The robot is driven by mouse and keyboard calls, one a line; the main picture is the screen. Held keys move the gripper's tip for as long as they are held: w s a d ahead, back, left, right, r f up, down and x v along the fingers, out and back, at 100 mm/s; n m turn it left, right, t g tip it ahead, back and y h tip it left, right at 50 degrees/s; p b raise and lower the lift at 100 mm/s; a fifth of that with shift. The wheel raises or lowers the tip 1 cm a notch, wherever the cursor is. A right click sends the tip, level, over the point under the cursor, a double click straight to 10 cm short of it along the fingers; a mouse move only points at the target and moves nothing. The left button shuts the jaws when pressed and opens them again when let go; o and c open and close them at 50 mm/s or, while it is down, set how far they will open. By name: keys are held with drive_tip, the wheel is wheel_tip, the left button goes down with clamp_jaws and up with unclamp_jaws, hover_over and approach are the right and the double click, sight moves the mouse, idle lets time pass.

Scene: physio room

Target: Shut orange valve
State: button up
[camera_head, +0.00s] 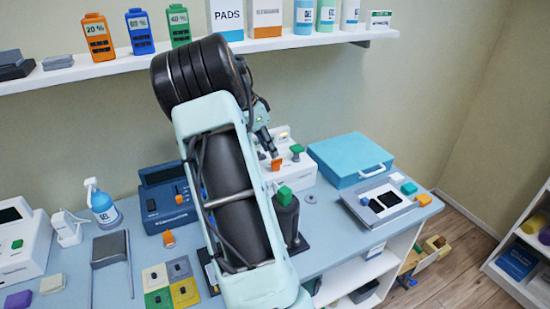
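A small orange piece (276,165), which looks like the orange valve, sits on a white device (303,172) at the back of the bench. A green piece (296,149) sits on the same device to its right. My gripper (271,149) is just above the orange piece, pointing down. It is small and partly behind my arm, so I cannot tell whether it touches the orange piece or how far its fingers are apart. Another orange knob (168,238) stands on the bench to the left.
A dark cylinder with a green top (284,196) stands close in front of the white device. A blue case (349,157) lies to the right, beside a grey tray (385,204). A dark blue device (167,198) is left of my arm. A loaded shelf (120,66) runs above.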

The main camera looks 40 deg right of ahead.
sight(276, 160)
drive_tip(key=x, duration=0.5)
drive_tip(key=shift+d+f, duration=0.1)
drive_tip(key=shift+f, duration=0.1)
clamp_jaws()
